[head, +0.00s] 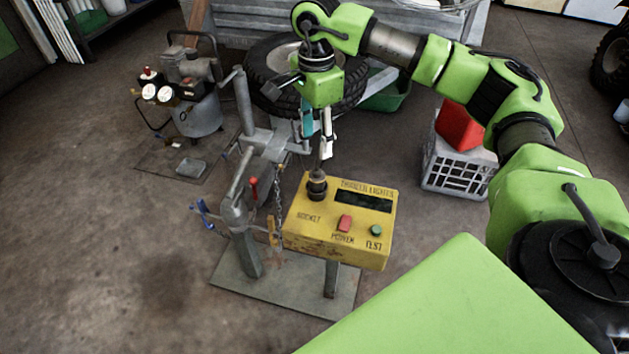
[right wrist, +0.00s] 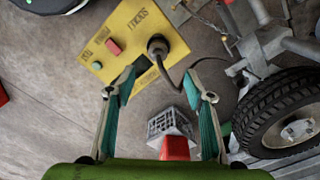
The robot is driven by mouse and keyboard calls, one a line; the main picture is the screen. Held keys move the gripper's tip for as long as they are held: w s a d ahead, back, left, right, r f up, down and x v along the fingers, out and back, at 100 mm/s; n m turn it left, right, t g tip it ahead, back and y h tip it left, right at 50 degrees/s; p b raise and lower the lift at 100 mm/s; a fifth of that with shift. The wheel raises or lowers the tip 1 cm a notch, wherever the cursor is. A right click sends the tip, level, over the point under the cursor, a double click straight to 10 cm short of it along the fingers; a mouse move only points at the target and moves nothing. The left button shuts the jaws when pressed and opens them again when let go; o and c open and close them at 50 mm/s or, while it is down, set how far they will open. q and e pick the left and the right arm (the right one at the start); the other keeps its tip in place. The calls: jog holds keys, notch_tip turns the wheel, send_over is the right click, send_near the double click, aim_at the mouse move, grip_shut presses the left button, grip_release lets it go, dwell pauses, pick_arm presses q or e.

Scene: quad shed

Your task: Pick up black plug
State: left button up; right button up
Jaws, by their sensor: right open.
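The black plug (head: 317,184) stands upright at the top left corner of the yellow box (head: 345,250), by the lettering for the socket. In the right wrist view, the plug (right wrist: 157,46) lies beyond the fingertips, with a dark cable curving away from it. My right gripper (head: 318,145) points down above the plug, apart from it. In the right wrist view, its two teal-padded fingers (right wrist: 161,78) are spread with nothing between them. My left gripper is not in view.
A grey metal stand (head: 236,215) with clamps and a chain is close left of the box. A tire (head: 265,85) lies behind. A grey crate (head: 455,168) with a red object (head: 459,124) is to the right. A compressor (head: 192,105) stands at left; the front-left floor is clear.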

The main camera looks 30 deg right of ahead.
aim_at(317, 170)
notch_tip(317, 170, down, 8)
jog(key=shift+a+r+b, duration=0.1)
jog(key=shift+r+b, duration=0.1)
jog(key=shift+b, duration=0.1)
jog(key=f, duration=0.4)
jog(key=shift+s+f, duration=0.2)
jog(key=shift+f, duration=0.3)
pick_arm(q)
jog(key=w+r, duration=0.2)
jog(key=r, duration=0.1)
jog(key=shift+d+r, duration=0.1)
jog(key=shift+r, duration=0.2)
pick_arm(e)
jog(key=c, duration=1.2)
